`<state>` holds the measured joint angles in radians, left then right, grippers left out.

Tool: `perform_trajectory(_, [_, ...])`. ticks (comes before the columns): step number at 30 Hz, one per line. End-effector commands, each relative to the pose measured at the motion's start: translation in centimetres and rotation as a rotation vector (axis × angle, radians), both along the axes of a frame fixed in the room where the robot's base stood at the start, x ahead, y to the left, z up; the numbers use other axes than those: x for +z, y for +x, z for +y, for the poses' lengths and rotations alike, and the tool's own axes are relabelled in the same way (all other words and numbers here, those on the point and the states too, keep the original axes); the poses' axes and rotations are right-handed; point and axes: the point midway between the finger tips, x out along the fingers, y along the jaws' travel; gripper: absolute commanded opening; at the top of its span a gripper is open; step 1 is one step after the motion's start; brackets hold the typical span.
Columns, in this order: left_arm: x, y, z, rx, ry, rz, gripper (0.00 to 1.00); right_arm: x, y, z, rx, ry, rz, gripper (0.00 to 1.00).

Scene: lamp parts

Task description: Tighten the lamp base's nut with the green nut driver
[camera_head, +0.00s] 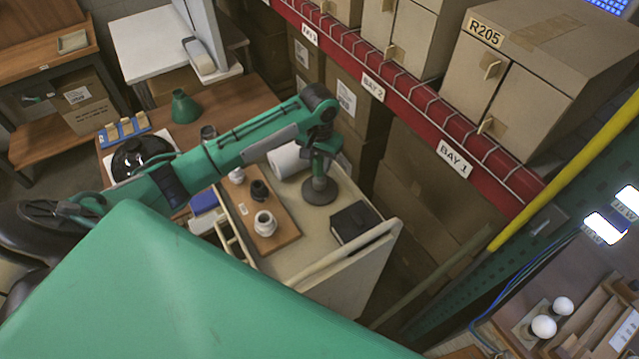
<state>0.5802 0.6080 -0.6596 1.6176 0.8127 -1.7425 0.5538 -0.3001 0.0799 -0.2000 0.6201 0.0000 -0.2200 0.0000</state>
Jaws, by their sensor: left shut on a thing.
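The lamp base (320,194) is a dark grey round disc with a short upright stem, standing on the light tabletop. My left gripper (321,158) points down right over it, at the end of my green arm. It is shut on what looks like the green nut driver (319,166), held upright above the middle of the base. The driver's lower end meets or nearly meets the base's stem; I cannot tell if it sits on the nut. The nut itself is hidden. My right gripper is not in view.
A white cylinder (287,160) lies close left of the lamp base. A brown board (283,231) with sockets stands left of it, a black box (355,222) in front right. A raised edge (340,256) bounds the front. A red shelf beam (425,110) and cartons stand behind.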

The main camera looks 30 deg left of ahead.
Motion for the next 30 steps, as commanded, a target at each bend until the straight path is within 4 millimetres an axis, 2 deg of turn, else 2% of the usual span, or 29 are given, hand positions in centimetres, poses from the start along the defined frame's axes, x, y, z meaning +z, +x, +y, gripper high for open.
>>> perform_trajectory(4, [-0.01, 0.01, 0.02, -0.079, 0.001, 0.000, 0.04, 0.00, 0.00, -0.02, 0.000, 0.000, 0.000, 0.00])
perform_trajectory(13, [-0.01, 0.00, 0.02, -0.094, 0.001, 0.000, 0.04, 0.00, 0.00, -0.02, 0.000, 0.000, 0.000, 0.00])
perform_trajectory(22, [-0.01, 0.05, 0.08, -0.348, 0.002, -0.001, 0.04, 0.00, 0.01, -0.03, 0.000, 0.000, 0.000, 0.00])
perform_trajectory(30, [-0.03, 0.04, 0.05, -0.383, 0.001, -0.001, 0.04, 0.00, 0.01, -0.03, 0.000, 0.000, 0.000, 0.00])
